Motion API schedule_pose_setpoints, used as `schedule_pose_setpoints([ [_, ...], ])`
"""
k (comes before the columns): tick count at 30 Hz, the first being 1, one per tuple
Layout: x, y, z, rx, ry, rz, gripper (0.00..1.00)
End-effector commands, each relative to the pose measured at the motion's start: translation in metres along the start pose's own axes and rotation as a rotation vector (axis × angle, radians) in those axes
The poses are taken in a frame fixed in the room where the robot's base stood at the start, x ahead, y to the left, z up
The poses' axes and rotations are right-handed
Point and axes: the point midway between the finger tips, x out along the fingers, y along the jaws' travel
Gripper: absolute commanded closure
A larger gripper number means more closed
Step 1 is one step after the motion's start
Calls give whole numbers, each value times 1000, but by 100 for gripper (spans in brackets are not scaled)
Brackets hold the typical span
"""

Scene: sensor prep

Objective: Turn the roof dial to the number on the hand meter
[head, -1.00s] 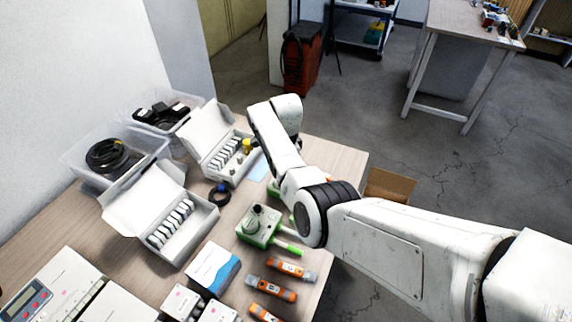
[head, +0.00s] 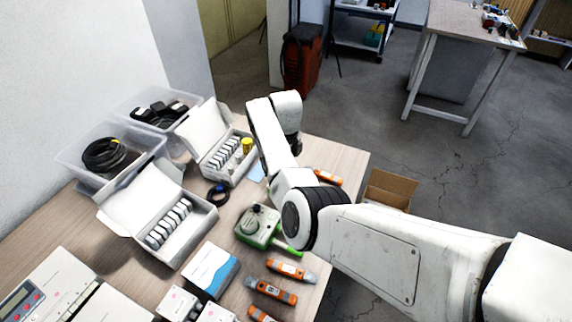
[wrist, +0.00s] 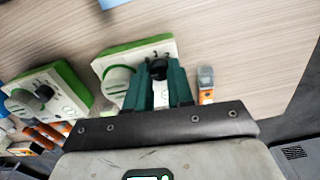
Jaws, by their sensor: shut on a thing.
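My gripper (wrist: 158,78) is shut on a small black dial (wrist: 157,68) on top of a white-and-green device in the wrist view (wrist: 118,62). Printed numbers, seemingly 1 and 2, show beside the dial; the rest are hidden by the fingers. An orange hand meter with a grey end (wrist: 206,84) lies just right of this device; its reading cannot be made out. In the head view my arm hides the gripper and the held dial. An orange meter (head: 328,177) shows beyond my arm there.
A second green device with a black knob (wrist: 45,93) stands to the left; it seems to be the green device in the head view (head: 262,226). Several orange meters (head: 286,270) lie near the table edge. Open white boxes (head: 170,225) and clear bins (head: 100,160) fill the back.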

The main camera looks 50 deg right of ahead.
Motion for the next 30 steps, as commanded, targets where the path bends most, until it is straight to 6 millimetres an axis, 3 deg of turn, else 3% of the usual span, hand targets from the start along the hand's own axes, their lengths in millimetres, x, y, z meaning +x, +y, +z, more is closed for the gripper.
schedule_pose_setpoints([
  [15,2,0,1,461,-2,0,100],
  [30,0,0,0,677,-1,0,100],
])
